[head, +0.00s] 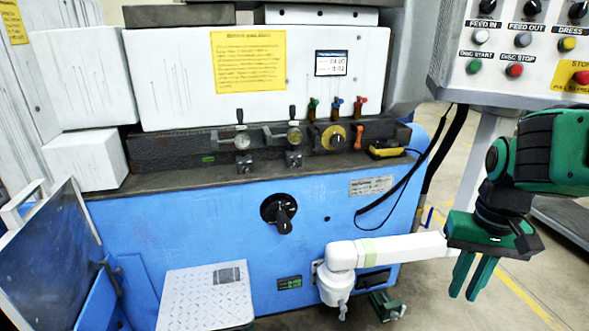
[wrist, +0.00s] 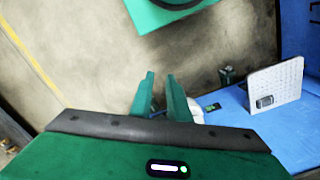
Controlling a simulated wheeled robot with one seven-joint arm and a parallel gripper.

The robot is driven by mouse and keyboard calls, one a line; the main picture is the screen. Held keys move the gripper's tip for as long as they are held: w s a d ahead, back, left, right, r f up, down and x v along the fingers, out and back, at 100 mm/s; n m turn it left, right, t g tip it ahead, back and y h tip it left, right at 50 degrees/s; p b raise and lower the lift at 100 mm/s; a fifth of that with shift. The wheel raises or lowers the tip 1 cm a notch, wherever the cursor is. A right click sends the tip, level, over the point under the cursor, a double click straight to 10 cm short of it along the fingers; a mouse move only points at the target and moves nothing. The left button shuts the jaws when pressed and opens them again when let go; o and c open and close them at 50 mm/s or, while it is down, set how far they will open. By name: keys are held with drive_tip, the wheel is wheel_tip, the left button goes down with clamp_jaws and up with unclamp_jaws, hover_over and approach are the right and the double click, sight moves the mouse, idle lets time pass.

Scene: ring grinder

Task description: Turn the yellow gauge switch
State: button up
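The yellow gauge switch (head: 333,138) is a round yellow dial with a dark centre, on the dark rail along the machine's front. It is in the head view, to the right of two small gauges, and is not seen in the wrist view. My gripper (head: 464,295) is at the right of the head view, well to the right of and below the switch, with its green fingers pointing down. In the wrist view my gripper (wrist: 162,84) has a gap between its fingers, with nothing held.
Small coloured valve levers (head: 336,108) stand just above the switch. A yellow-black device (head: 388,149) lies right of it. A white jointed arm (head: 390,248) extends from the blue machine beside my gripper. A control panel (head: 520,50) hangs at upper right.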

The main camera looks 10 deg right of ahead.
drive_tip(key=w+d+f+n+t+h, duration=0.1)
drive_tip(key=w+d+h, duration=0.25)
drive_tip(key=w, duration=0.45)
drive_tip(key=w+d+f+n+t+h, duration=0.1)
drive_tip(key=w+d+t+h, duration=0.1)
drive_tip(key=w+d, duration=0.45)
drive_tip(key=w+a+f+n+t+h, duration=0.1)
drive_tip(key=w+n+t, duration=0.1)
drive_tip(key=w, duration=0.7)
drive_tip(key=w+a+f+n+t+h, duration=0.1)
drive_tip(key=w+a+n+t, duration=0.15)
drive_tip(key=w, duration=0.55)
drive_tip(key=n+t+y, duration=0.7)
drive_tip(key=n+t, duration=0.2)
drive_tip(key=t, duration=0.2)
approach(295, 164)
drive_tip(key=shift+w+d, duration=0.15)
drive_tip(key=shift+w, duration=3.65)
